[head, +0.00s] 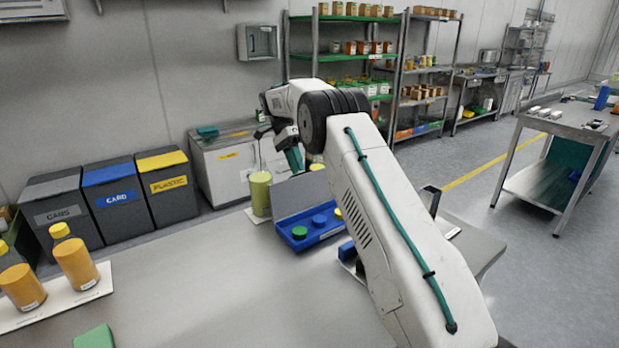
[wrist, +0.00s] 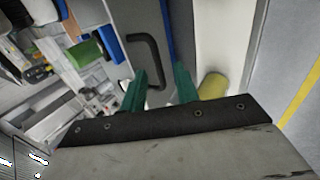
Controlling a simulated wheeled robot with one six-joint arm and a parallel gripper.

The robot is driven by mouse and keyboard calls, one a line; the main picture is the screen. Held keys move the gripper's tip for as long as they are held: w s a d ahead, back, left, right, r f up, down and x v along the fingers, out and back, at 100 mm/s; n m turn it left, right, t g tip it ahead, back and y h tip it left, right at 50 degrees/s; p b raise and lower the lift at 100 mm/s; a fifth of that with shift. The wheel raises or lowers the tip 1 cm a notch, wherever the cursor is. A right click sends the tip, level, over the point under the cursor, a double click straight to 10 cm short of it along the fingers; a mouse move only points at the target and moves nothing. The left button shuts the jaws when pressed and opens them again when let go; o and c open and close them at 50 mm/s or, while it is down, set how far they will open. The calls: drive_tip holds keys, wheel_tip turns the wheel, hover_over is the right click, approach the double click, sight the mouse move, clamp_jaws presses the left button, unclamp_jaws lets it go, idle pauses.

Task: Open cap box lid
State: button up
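The cap box (head: 284,237) is a blue tray on the table in the head view, with a green cap (head: 299,232), a blue cap (head: 319,220) and a partly hidden yellow cap inside. Its grey lid (head: 297,194) stands raised at the back edge. In the wrist view the grey lid (wrist: 118,68) carries a black bar handle (wrist: 153,50). My gripper (wrist: 160,70) has its two teal fingers apart, near the handle; contact cannot be told. In the head view my gripper (head: 293,158) is just above and behind the raised lid. My arm hides the box's right side.
A yellow-green container (head: 260,192) stands just left of the lid, and it also shows in the wrist view (wrist: 212,87). Orange bottles (head: 76,262) stand on a white board at the left. A green block (head: 94,338) lies at the front. The middle of the table is clear.

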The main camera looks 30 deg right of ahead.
drive_tip(key=s+a+r, duration=0.1)
drive_tip(key=s, duration=0.7)
drive_tip(key=s+a+r, duration=0.1)
drive_tip(key=s+a, duration=0.1)
drive_tip(key=s, duration=0.5)
drive_tip(key=shift+s+r, duration=0.25)
drive_tip(key=shift+s, duration=0.15)
